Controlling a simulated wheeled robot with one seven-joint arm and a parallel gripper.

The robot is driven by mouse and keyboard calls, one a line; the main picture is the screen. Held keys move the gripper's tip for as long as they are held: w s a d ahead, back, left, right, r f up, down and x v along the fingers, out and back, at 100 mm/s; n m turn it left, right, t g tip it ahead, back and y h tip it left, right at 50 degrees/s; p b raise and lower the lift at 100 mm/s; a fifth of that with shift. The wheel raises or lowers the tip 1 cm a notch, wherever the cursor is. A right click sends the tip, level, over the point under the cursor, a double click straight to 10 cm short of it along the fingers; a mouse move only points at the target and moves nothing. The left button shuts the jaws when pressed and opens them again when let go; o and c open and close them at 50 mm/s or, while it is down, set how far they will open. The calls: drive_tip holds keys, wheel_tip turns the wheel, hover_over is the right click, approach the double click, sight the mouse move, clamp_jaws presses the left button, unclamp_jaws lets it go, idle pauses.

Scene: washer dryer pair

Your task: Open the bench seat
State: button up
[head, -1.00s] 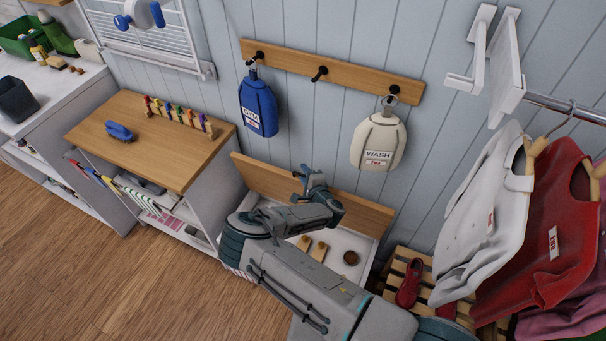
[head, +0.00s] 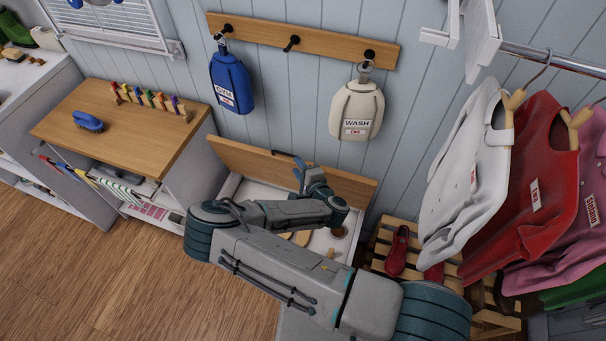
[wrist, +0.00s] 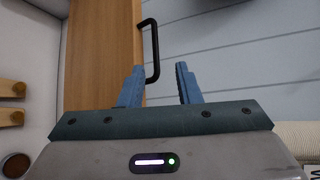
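The bench seat is a white box with a wooden lid (head: 240,160). The lid stands raised, nearly upright, at the box's wall side, and the white inside (head: 240,190) is exposed. A black bar handle (head: 283,153) is on the lid; it also shows in the wrist view (wrist: 154,50). My gripper (head: 308,172) is in front of the lid, to the right of the handle. In the wrist view the gripper (wrist: 158,80) has its fingers apart, with the handle's near end showing between them. I see no clear contact. My arm hides part of the box.
Wooden brushes and a round brown item lie in the box. A blue bag (head: 231,82) and a cream bag (head: 357,110) hang above. A slatted rack (head: 385,235) with red shoes and hanging shirts (head: 470,180) are to the right. A wood-topped cabinet (head: 110,140) is left.

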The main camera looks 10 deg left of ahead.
drive_tip(key=shift+v, duration=1.35)
